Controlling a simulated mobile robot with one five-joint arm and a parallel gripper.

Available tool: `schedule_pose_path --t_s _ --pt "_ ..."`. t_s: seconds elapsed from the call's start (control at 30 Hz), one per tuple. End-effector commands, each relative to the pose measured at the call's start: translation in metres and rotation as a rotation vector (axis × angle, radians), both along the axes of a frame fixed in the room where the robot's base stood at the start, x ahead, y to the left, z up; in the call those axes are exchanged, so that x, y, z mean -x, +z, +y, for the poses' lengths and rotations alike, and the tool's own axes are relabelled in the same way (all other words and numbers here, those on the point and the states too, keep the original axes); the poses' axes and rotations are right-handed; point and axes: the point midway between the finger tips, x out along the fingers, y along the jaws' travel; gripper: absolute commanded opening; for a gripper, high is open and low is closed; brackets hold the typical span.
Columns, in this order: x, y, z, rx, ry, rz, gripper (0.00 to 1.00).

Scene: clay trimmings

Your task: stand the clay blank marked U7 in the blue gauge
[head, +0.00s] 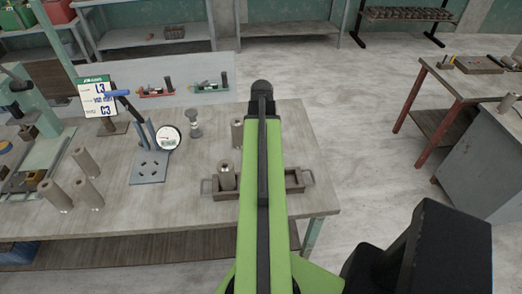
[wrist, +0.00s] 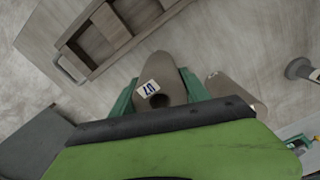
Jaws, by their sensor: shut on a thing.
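The clay blank marked U7 (wrist: 158,68) is a grey-brown cylinder with a dark hole in its near end and a white label. In the wrist view my gripper (wrist: 158,92) has its green fingers on either side of it, shut on it. In the head view my arm hides the gripper and this blank. The gauge (head: 150,168) with a blue-grey base, an upright and a blue lever stands on the table left of my arm. A round white dial (head: 168,138) sits at its right. I see no blank standing in it.
A tray with handles (head: 292,181) lies under my arm, with a blank (head: 227,178) standing in its left part. Another blank (head: 237,132) stands behind it. Several blanks (head: 88,162) stand at left. Red (head: 156,92) and green (head: 212,86) fixtures are at the back.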

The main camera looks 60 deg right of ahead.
Motion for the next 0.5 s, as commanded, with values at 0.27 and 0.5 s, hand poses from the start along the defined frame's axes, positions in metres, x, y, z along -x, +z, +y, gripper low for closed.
schedule_pose_path --t_s 0.27,0.5 --pt "0.010 -0.035 -0.008 0.000 -0.021 0.000 0.00" --pt "0.012 -0.035 -0.010 0.000 -0.025 0.000 0.00"
